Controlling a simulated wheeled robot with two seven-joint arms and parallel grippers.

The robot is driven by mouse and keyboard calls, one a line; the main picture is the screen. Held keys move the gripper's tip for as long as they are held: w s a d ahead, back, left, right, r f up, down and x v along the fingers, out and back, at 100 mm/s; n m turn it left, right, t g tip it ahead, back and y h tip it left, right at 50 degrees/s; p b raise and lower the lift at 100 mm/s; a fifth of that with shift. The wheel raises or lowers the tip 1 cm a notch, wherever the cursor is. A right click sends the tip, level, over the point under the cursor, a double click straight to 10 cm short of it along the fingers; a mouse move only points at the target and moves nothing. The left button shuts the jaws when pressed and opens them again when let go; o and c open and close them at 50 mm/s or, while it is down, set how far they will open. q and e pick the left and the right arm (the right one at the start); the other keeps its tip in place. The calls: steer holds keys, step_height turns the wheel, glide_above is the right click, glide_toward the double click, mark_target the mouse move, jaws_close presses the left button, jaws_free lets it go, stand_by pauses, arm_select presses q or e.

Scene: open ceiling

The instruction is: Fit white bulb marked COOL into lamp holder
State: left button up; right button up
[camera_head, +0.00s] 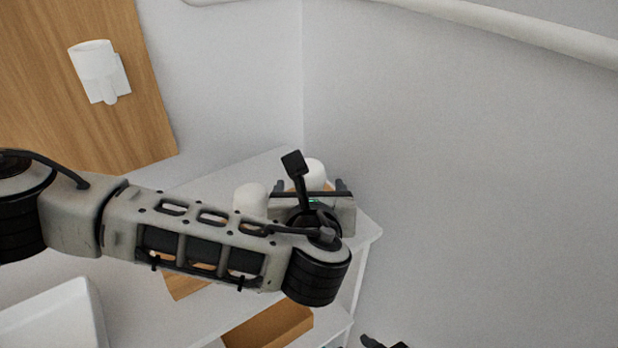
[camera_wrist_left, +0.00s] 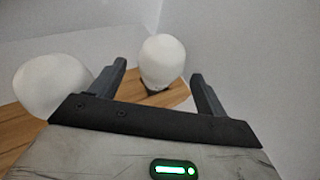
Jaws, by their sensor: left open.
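Two white bulbs stand on a wooden piece on the corner shelf. One bulb (camera_head: 314,171) lies straight ahead between the lines of my left gripper's fingers; it also shows in the left wrist view (camera_wrist_left: 162,60). The other bulb (camera_head: 250,198) is left of the gripper, and in the left wrist view (camera_wrist_left: 50,82) it is outside the left finger. No COOL marking can be read on either. My left gripper (camera_head: 309,186) is open and empty. A white cup-shaped fitting, seemingly the lamp holder (camera_head: 93,62), is on the wooden panel at upper left.
The white shelf (camera_head: 362,232) meets plain walls (camera_head: 480,160) at the back and right. A wooden block (camera_head: 268,327) is on a lower level. A white tray-like object (camera_head: 50,318) is at lower left. A dark part (camera_head: 384,343), perhaps my right gripper, shows at the bottom edge.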

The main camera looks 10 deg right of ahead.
arm_select(q)
steer(key=p+x, duration=0.1)
steer(key=x, duration=0.4)
steer(key=shift+w, duration=0.2)
steer(key=c, duration=1)
